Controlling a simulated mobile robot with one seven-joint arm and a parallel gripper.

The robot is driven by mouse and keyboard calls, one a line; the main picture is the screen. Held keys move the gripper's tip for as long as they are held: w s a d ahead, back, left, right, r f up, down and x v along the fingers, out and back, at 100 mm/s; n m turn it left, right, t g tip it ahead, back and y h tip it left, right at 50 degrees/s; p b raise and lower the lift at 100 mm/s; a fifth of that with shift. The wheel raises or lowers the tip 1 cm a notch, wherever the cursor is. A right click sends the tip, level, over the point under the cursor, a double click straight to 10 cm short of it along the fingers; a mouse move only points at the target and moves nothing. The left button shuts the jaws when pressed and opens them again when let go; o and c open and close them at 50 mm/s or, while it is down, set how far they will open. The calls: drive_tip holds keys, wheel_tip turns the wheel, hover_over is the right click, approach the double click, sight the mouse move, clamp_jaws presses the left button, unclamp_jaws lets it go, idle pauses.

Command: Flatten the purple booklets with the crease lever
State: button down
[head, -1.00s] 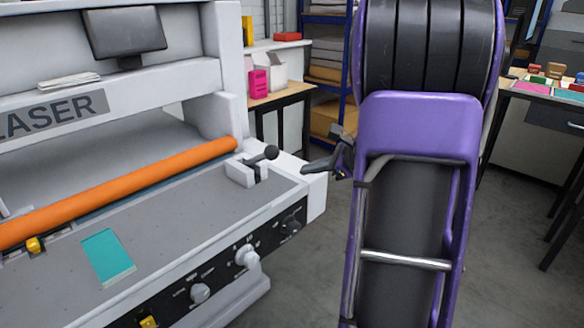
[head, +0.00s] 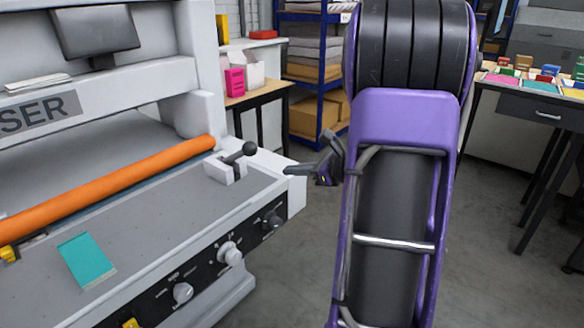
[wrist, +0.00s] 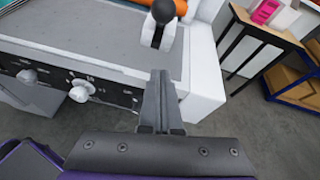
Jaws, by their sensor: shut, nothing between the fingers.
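The lever (head: 240,153) has a black ball knob and sits in a white bracket at the right end of the machine's grey bed. Its knob also shows at the top of the wrist view (wrist: 163,11). My gripper (head: 288,170) is shut and empty, just right of the machine's right end and apart from the lever. In the wrist view its closed fingers (wrist: 160,76) point toward the lever. A teal booklet or sheet (head: 86,259) lies flat on the bed. I see no purple booklet in these views.
The white machine has an orange roller (head: 110,188) and a front panel with knobs (head: 230,253). A table (head: 532,110) with coloured stacks stands at the far right. A shelf (head: 308,120) with boxes is behind. The floor between is clear.

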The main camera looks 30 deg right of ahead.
drive_tip(key=w+a, duration=0.4)
drive_tip(key=w, duration=0.4)
drive_tip(key=shift+r, duration=0.25)
